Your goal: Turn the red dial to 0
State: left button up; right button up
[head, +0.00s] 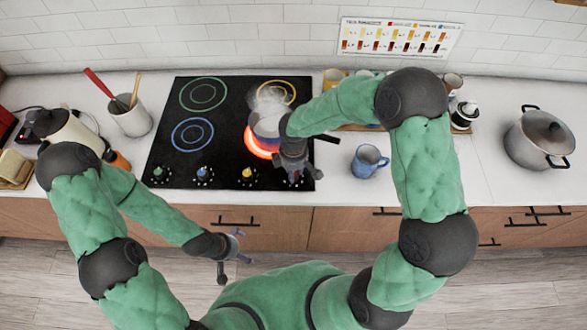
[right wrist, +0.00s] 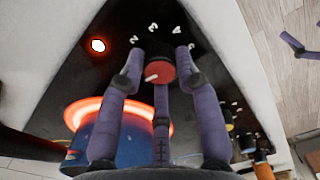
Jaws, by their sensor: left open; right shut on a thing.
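The red dial (right wrist: 162,68) shows in the right wrist view on the black cooktop (right wrist: 120,75), with a white mark on it and white numerals around it. The fingers of my right gripper (right wrist: 158,82) are shut around it. The burner ring (head: 250,145) glows orange-red under a steaming pot (head: 265,125). A red-orange indicator light (right wrist: 98,45) is lit. My left gripper (head: 231,258) is open and empty in front of the counter.
Green (head: 158,174), blue (head: 202,174) and yellow (head: 247,174) dials line the cooktop's front edge. A blue mug (head: 368,161) stands right of the cooktop. A lidded pot (head: 538,140) is at the far right. A utensil crock (head: 131,119) stands at left. A colour chart hangs behind.

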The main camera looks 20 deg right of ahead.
jog(key=shift+n+p, duration=0.35)
jog(key=shift+n, duration=0.55)
jog(key=o, duration=1.1)
jog(key=shift+o, duration=0.2)
notch_tip(320, 180, up, 12)
